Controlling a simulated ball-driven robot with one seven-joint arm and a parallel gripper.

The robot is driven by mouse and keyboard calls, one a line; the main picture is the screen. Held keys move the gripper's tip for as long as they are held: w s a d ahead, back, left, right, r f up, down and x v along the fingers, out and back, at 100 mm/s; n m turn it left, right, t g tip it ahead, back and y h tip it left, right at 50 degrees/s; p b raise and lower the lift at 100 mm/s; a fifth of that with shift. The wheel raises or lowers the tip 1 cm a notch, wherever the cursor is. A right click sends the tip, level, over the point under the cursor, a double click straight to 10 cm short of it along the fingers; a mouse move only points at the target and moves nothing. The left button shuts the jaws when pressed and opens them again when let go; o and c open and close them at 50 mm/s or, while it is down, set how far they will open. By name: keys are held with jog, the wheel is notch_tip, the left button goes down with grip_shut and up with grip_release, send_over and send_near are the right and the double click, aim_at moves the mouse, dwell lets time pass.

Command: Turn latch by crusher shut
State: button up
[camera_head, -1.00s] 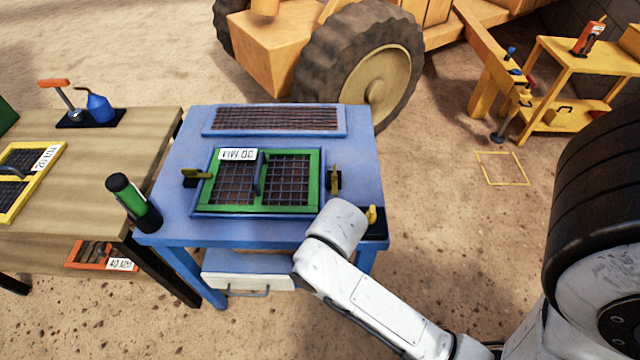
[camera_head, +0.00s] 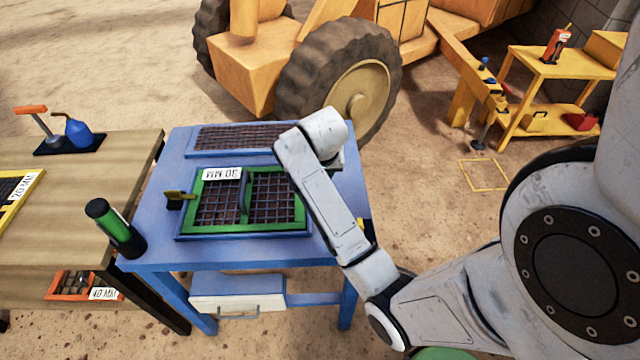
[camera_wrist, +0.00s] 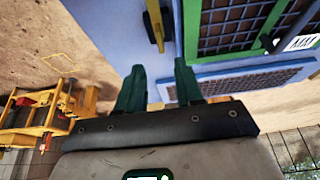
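The blue table (camera_head: 155,225) carries a green-framed screen (camera_head: 190,215) labelled 30 MM. A yellow latch (camera_head: 175,195) on a dark base stands at the screen's left side. The latch on the right side is hidden behind my arm in the head view. In the wrist view, a yellow latch (camera_wrist: 154,28) on a dark base shows beside the green frame (camera_wrist: 191,30), beyond my fingertips. My gripper (camera_wrist: 160,66) is open and empty, its two green fingers apart. The latch lies roughly in line with the gap between them, not touching. My gripper is hidden in the head view.
A second mesh panel (camera_head: 240,138) lies at the table's back. A wooden table (camera_head: 90,190) is to the left. A large wheel (camera_head: 345,85) and a yellow stand (camera_head: 550,75) are behind.

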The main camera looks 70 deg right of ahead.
jog(key=x, duration=1)
jog(key=shift+a+f, duration=0.1)
grip_shut()
